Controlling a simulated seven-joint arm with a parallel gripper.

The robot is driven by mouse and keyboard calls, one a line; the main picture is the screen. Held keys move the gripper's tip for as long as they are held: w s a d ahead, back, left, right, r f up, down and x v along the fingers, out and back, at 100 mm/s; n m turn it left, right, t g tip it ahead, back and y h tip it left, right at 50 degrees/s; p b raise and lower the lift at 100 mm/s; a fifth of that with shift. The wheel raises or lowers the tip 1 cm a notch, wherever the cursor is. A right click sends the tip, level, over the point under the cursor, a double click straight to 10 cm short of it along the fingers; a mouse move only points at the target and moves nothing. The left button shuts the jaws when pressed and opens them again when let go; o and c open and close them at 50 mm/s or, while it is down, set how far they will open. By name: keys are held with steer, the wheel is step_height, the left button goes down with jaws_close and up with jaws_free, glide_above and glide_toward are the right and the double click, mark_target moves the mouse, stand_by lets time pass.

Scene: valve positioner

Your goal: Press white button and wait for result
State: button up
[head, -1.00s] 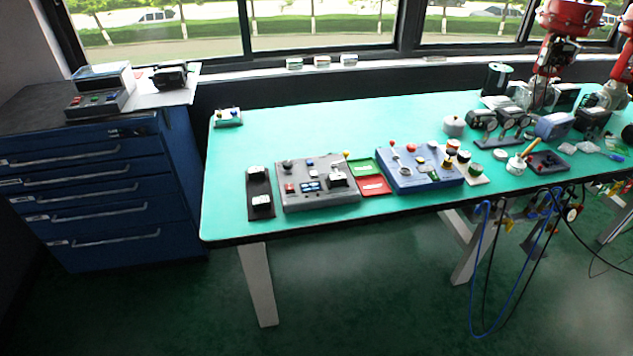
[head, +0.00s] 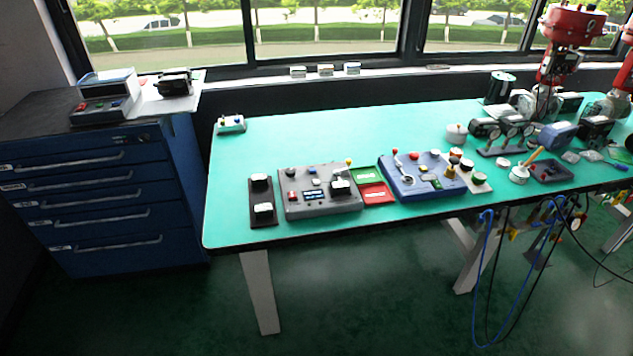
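A grey control box (head: 297,211) with a small lit display (head: 315,196), knobs and small buttons lies near the front edge of the green table. A blue control box (head: 399,187) with several knobs and pale buttons stands to its right. Left of the grey box is a black strip (head: 263,191) with two white-topped parts, the front one (head: 263,208) nearer the edge. Several small pale spots could be a white button, but they are too small to tell which. My gripper is not in view.
Red (head: 377,193) and green (head: 367,175) trays lie between the boxes. A small box (head: 231,124) sits at the table's back left corner. Gauges (head: 486,129) and red-topped valves (head: 572,24) crowd the right. A blue drawer cabinet (head: 100,200) stands left. The table's back middle is clear.

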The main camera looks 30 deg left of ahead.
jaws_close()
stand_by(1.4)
